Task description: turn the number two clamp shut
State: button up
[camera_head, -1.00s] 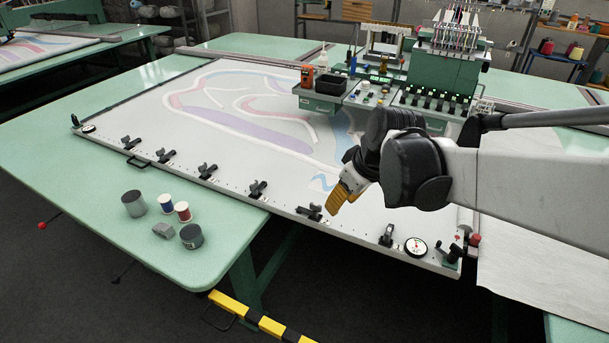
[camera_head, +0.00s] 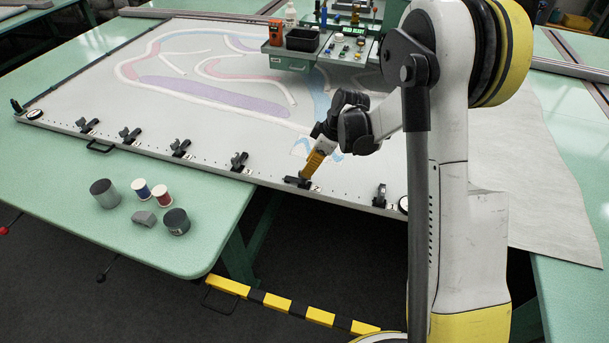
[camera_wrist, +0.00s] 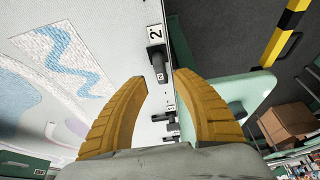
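The number two clamp (camera_head: 298,182) is a black clamp on the near edge of the white frame. In the wrist view the clamp (camera_wrist: 156,54) lies just beyond my fingertips, beside a white label (camera_wrist: 154,32) reading 2. I cannot tell how its handle is turned. My gripper (camera_head: 307,174) points down at the clamp from above, its yellow fingers close to it. In the wrist view my gripper (camera_wrist: 161,76) is open, with nothing between its two fingers. Whether a fingertip touches the clamp is unclear.
More black clamps (camera_head: 238,160) line the same edge, with another clamp (camera_head: 379,195) to the right. A round dial (camera_head: 403,204) is partly hidden by my arm. Spools and tins (camera_head: 162,194) stand on the green table (camera_head: 60,180). A yellow-black bar (camera_head: 270,300) lies low in front.

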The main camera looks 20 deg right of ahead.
jog(key=x, duration=0.4)
jog(key=shift+b, duration=0.4)
grip_shut()
